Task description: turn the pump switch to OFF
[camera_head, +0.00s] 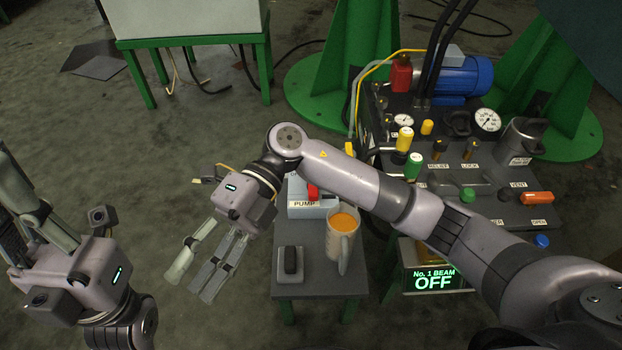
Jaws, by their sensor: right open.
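The pump switch is a small grey box labelled PUMP (305,211) on a low dark table, with a red lever (312,192) on top. My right forearm crosses above and behind it and hides part of it; I cannot read the switch's position. My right gripper (191,285) is open and empty, pointing down-left, to the left of the box and apart from it. My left gripper (15,205) is at the left edge, far from the switch. Its fingers point up-left and are partly cut off by the frame, so its opening is unclear.
A control bench (488,212) with valves, gauges and a blue motor (463,78) stands right. A lit sign (433,279) reads No. 1 BEAM OFF.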

